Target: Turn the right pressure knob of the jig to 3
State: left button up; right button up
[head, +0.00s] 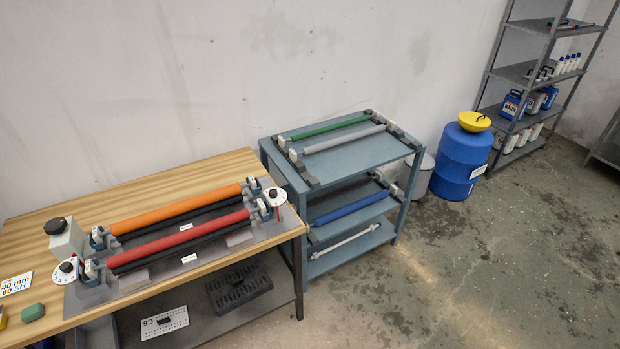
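The jig (228,257) is a grey plate on the wooden bench in the head view, with an orange roller (178,210) and a red roller (180,240) across it. The right pressure knob (275,196) is at the jig's right end, on a round white dial with small marks too small to read. Its setting cannot be told. A similar left knob (68,268) with a white dial is at the jig's left end. Neither of my grippers is in view, and nothing touches either knob.
The wooden bench (165,180) holds a grey box with a black knob (64,238), a printed card (16,283) and a green block (33,312). A blue-grey rack (345,155) with rollers stands right of the bench. Beyond are a blue barrel (460,160) and shelves (525,75). The floor at front right is clear.

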aim_at(274, 196)
jog(key=z, duration=0.2)
jog(key=i, duration=0.8)
jog(key=u, duration=0.55)
jog(key=i, duration=0.6)
jog(key=u, duration=0.4)
